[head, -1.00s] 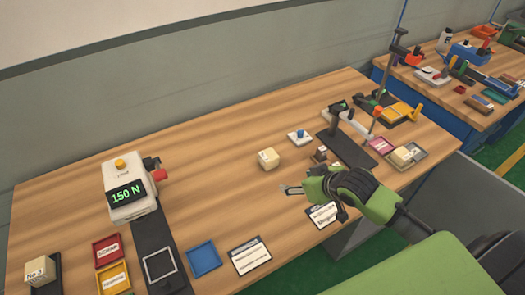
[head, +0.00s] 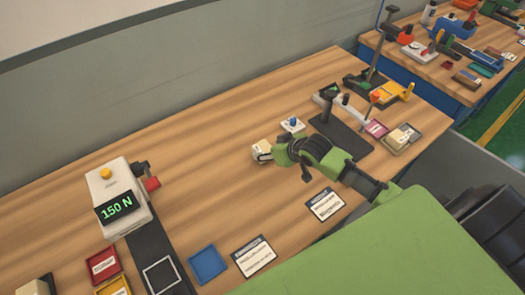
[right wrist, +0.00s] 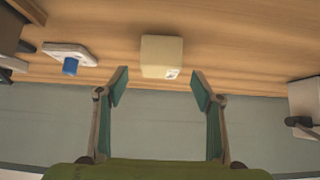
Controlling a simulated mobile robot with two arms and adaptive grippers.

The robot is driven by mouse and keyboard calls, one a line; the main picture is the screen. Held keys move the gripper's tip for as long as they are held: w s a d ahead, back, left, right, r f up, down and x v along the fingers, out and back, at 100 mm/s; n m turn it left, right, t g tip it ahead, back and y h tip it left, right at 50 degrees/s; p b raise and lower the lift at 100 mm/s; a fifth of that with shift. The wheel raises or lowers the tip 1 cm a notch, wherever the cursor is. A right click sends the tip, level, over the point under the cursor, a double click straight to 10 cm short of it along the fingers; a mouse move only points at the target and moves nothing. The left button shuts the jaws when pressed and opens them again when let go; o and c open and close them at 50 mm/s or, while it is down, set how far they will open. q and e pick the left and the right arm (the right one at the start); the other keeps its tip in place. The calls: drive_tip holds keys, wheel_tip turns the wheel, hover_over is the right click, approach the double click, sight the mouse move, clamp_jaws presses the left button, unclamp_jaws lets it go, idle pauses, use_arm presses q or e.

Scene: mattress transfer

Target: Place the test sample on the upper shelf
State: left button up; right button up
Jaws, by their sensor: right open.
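A cream cube (head: 262,147), which may be the test sample, sits on the wooden bench. My right gripper (head: 266,155) reaches in from the right and is at the cube's near side, partly covering it. In the right wrist view the cube (right wrist: 161,54) lies ahead of the open fingers (right wrist: 160,88), roughly centred between them, with a small dark mark on one face. The jaws look empty. Another cream block (head: 36,288) is cut off at the lower left. My left gripper is out of view. No upper shelf can be made out.
A press tester reading 150 N (head: 120,200) stands at the left. A white base with a blue knob (head: 292,125) is close beyond my gripper. A black stand (head: 342,134) and a tray with blocks (head: 402,138) are to the right. Bench between tester and cube is clear.

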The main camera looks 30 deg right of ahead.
sight(264, 148)
drive_tip(key=shift+p+x, duration=0.45)
drive_tip(key=shift+x, duration=1.6)
drive_tip(key=shift+w+a+f, duration=0.1)
drive_tip(key=shift+w+f, duration=0.15)
drive_tip(key=shift+w, duration=0.3)
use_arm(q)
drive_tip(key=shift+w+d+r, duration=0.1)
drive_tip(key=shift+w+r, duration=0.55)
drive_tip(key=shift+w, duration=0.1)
use_arm(e)
drive_tip(key=c, duration=1.2)
